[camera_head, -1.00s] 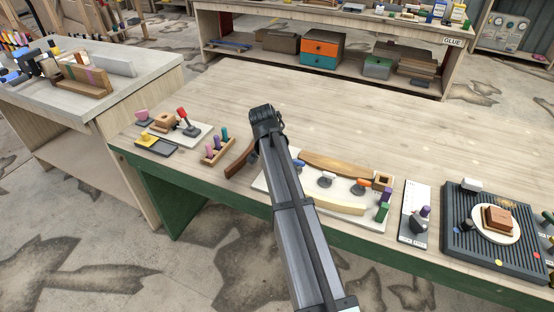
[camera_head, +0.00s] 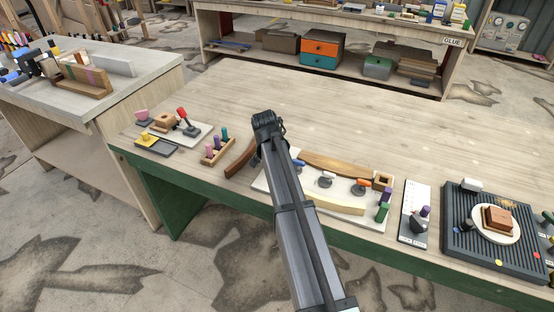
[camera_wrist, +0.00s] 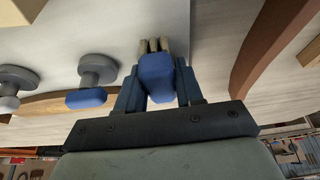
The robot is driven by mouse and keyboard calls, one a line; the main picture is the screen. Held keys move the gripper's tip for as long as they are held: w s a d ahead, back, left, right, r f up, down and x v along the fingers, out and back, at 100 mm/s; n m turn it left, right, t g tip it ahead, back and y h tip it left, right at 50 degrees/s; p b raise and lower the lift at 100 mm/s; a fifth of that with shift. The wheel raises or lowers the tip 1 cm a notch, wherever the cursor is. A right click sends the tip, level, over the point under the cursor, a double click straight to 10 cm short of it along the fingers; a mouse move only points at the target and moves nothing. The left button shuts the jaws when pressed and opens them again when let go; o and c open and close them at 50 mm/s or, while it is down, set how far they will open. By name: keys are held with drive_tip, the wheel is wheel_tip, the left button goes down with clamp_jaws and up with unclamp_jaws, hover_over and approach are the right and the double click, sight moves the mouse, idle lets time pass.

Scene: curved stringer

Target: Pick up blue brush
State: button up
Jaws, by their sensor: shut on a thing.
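The blue brush shows in the wrist view as a blue block-shaped handle (camera_wrist: 156,78) with short cream tips at its far end. My gripper (camera_wrist: 157,88) is shut on it, with one dark finger on each side of the blue handle. In the head view my gripper (camera_head: 268,122) is over the workbench, near the left end of the pale board, and my own arm hides the brush there. I cannot tell whether the brush touches the surface below.
A pale board (camera_head: 262,184) holds curved wooden strips (camera_head: 345,165) and grey-based knobs, one with a blue top (camera_wrist: 86,97). A brown curved piece (camera_head: 240,160) lies left of my arm. A peg holder (camera_head: 212,158) stands farther left. The back of the workbench (camera_head: 370,110) is clear.

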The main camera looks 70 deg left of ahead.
drive_tip(key=shift+c, duration=0.2)
wheel_tip(320, 180, up, 10)
drive_tip(key=shift+r, duration=0.1)
idle(0.5)
drive_tip(key=o, duration=0.5)
drive_tip(key=c, duration=0.4)
drive_tip(key=shift+w+d+f, duration=0.15)
drive_tip(key=shift+w+d, duration=0.4)
drive_tip(key=shift+w, duration=1.6)
drive_tip(key=shift+w+d+f, duration=0.1)
drive_tip(key=shift+w+d, duration=0.5)
drive_tip(key=shift+w, duration=1.6)
drive_tip(key=shift+w+d+f, duration=0.15)
drive_tip(key=shift+w+d, duration=0.4)
drive_tip(key=shift+w, duration=1.6)
